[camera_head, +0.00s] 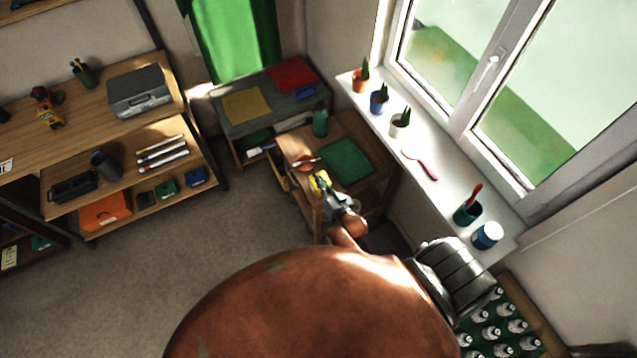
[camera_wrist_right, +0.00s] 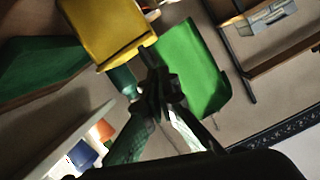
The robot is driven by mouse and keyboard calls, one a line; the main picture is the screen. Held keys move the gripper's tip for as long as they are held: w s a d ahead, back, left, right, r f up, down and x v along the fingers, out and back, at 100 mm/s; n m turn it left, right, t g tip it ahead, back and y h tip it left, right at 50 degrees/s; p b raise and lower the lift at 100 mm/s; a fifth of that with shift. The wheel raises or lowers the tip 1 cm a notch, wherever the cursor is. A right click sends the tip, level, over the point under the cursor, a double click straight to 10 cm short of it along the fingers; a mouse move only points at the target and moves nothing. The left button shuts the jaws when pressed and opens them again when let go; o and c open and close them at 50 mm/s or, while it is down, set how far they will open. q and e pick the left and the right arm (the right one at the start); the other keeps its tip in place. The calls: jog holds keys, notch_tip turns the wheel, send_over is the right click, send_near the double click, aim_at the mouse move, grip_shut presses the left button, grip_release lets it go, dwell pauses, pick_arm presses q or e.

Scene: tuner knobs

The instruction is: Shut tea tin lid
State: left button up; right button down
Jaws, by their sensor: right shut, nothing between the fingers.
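The yellow tea tin (camera_head: 319,180) is on the small wooden table, partly covered by my right gripper. In the right wrist view the yellow tin (camera_wrist_right: 105,30) is large at the top left, just beyond the fingertips, with a flat yellow face toward me. I cannot tell its lid from its body or how far the lid is open. My right gripper (camera_head: 325,190) is shut and empty, right beside the tin. In the wrist view its fingers (camera_wrist_right: 158,88) are closed together near the tin's lower edge; contact is unclear. My left gripper is not in view.
An orange-brown dish (camera_head: 304,163) lies just behind the tin. A green mat (camera_head: 346,161) covers the table to the right, and a teal jar (camera_head: 320,123) stands behind. The windowsill (camera_head: 440,190) at the right carries pots. Open floor (camera_head: 200,260) lies to the left.

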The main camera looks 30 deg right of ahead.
dwell(0.4)
jog(key=s+r+p, duration=0.3)
jog(key=s+r, duration=0.3)
jog(key=s, duration=0.4)
jog(key=shift+d, duration=0.1)
